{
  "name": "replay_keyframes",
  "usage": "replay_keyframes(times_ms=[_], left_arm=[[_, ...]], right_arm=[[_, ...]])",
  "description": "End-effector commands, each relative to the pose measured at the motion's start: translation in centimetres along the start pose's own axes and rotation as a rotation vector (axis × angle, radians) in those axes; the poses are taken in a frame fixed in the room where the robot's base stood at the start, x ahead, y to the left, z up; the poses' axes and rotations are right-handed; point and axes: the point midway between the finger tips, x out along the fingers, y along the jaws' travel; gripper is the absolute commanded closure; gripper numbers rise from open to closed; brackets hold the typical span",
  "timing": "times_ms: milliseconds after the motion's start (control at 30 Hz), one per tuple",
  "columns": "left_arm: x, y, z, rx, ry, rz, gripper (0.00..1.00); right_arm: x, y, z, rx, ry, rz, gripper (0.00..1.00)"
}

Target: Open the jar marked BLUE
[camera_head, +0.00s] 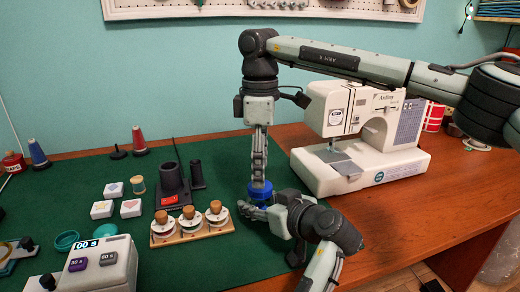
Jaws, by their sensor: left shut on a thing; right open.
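The jar (260,192) shows as a blue, round piece at the right edge of the green mat; any word on it is hidden or too small to read. My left gripper (251,208) comes in low from the right and is shut on the jar, low on its side. My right gripper (259,180) points straight down from above, with its fingertips at the top of the blue piece. It is open, and I cannot tell whether its fingers touch the blue piece. The jar's lower part is mostly hidden by my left gripper.
A wooden rack (158,243) with small cork-topped jars stands close left of the jar. Behind are a dark holder (174,188) and, to the right, a white sewing machine (385,168). A timer box (98,268) sits front left. The mat (205,265) is clear in front of the rack.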

Motion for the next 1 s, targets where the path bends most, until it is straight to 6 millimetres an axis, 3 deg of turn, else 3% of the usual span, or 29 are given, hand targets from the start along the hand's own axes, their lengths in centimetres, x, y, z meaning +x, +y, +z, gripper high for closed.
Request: replay_keyframes(times_ms=[233, 600, 1000], left_arm=[[0.0, 0.0, 0.0, 0.0, 0.0, 0.0, 1.0], [0.0, 0.0, 0.0, 0.0, 0.001, 0.0, 1.0], [0.0, 0.0, 0.0, 0.0, 0.001, 0.001, 1.0]], right_arm=[[2.9, 0.0, 0.1, -0.001, 0.0, -0.001, 0.39], [3.4, 0.0, 0.0, -0.001, 0.0, 0.0, 0.4], [3.3, 0.0, 0.0, -0.002, 0.0, 0.0, 0.9]])
